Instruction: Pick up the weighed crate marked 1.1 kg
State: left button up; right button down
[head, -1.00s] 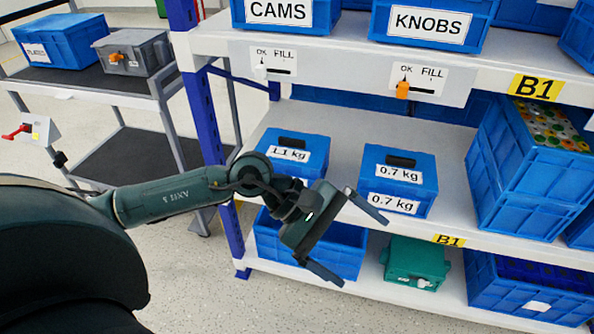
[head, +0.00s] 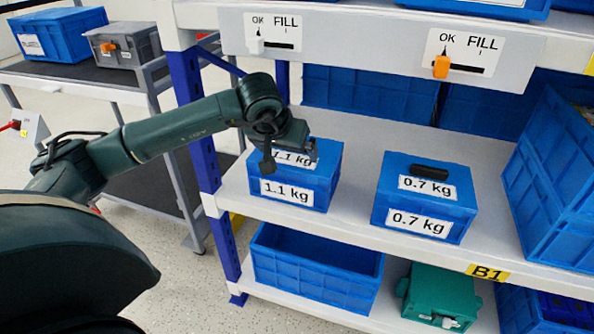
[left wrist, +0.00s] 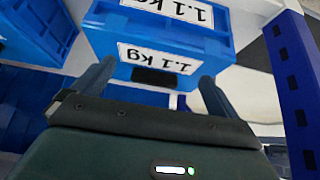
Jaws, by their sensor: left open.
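The blue crate marked 1.1 kg (head: 327,176) stands on the middle shelf board by the left post, with white labels on its lid and front. In the left wrist view the same crate (left wrist: 212,45) shows upside down, with a dark handle (left wrist: 153,76) on its lid. My left gripper (head: 290,155) is over this crate and hides its handle and part of the lid label in the head view. In the left wrist view the left gripper (left wrist: 157,72) is open, its fingers on either side of the handle. Contact cannot be told. My right gripper is not in view.
A blue crate marked 0.7 kg (head: 425,203) stands to the right on the same board, with a gap between. The upper shelf edge with OK/FILL switches (head: 441,68) overhangs. The blue post (head: 207,165) is close on the left. A blue bin (head: 318,277) and green case (head: 440,295) sit below.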

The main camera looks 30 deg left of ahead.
aim_at(295, 154)
pick_arm(q)
jog(key=w, duration=0.1)
jog(key=w+a, duration=0.1)
jog(key=w, duration=0.1)
jog(key=w+f+b, duration=0.1)
jog(key=w, duration=0.1)
jog(key=shift+w+a, duration=0.15)
jog(key=shift+w, duration=0.1)
jog(key=c, duration=2.1)
jog(key=shift+r, duration=0.2)
jog(key=shift+c, duration=0.2)
jog(key=shift+r, duration=0.1)
